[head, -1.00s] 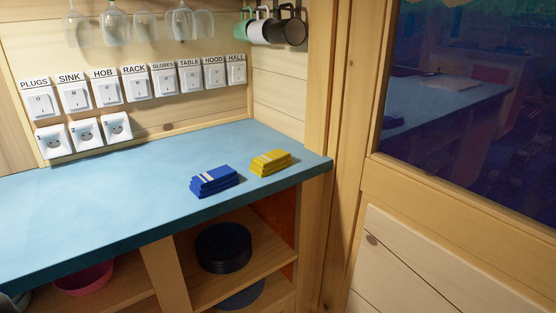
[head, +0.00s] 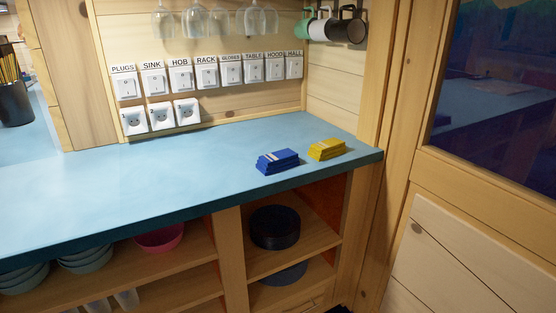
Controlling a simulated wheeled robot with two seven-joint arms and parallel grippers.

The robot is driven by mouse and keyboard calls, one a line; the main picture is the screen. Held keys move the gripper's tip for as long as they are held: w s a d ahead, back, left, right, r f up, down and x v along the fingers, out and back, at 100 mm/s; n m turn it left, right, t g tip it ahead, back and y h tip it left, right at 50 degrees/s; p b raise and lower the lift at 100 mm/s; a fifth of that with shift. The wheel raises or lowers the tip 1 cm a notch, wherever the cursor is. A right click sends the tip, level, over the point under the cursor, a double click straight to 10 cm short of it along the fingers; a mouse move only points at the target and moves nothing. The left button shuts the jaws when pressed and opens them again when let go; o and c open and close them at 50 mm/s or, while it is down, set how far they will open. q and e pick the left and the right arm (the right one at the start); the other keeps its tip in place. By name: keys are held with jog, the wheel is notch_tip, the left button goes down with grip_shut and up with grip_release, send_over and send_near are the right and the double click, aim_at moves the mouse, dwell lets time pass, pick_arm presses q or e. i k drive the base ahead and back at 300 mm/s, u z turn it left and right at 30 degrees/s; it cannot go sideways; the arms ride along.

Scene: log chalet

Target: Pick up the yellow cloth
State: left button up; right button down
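Neither of my grippers is in the head view.
Glasses (head: 220,20) and mugs (head: 350,28) hang above the counter. Labelled switches (head: 208,77) and sockets (head: 160,116) are on the wall. Shelves below hold black plates (head: 275,228), a pink bowl (head: 160,238) and grey bowls (head: 85,258). The counter left of the cloths is clear.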

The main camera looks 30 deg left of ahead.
aim_at(321, 151)
jog(key=u, duration=0.4)
jog(key=k, duration=0.65)
jog(key=z, duration=0.8)
jog(key=i, duration=1.6)
jog(key=u, duration=0.9)
